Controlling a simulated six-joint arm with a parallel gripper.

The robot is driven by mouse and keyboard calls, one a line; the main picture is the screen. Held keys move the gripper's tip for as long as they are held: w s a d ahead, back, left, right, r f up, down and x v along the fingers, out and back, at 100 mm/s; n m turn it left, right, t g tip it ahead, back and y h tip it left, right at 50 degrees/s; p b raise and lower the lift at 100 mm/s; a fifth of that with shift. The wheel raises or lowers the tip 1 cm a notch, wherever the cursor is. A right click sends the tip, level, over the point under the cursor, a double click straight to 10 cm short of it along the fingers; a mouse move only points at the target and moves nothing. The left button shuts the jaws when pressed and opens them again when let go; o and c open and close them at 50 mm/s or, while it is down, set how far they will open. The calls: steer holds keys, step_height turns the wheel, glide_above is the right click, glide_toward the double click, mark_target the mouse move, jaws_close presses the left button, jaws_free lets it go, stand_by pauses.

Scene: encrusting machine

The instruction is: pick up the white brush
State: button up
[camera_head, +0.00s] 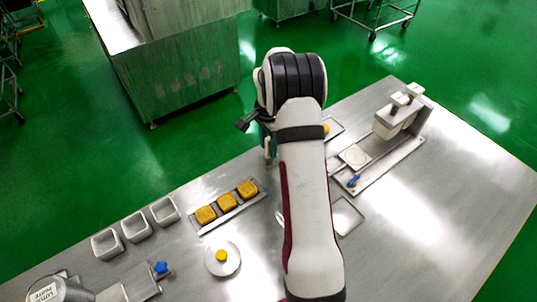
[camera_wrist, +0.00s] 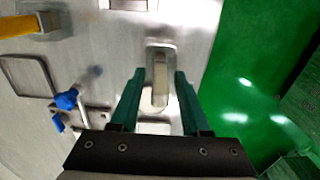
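My gripper (camera_wrist: 159,73) is open in the wrist view, its two green fingers spread apart. A pale elongated thing with a rounded end (camera_wrist: 160,75) shows between the fingertips, on a grey rounded base. I cannot tell for sure that it is the white brush, or how far below the fingers it lies. In the head view my gripper (camera_head: 268,148) is mostly hidden behind my arm, with a bit of green finger showing above the table. No white brush can be made out clearly in the head view.
The steel table (camera_head: 440,215) holds a tray with yellow blocks (camera_head: 227,202), small square containers (camera_head: 135,226), a round white dish (camera_head: 222,258) and a press-like device (camera_head: 400,110) at right. A blue knob (camera_wrist: 66,98) lies left of the fingers. Green floor (camera_wrist: 260,70) lies right.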

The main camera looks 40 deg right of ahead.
jaws_close()
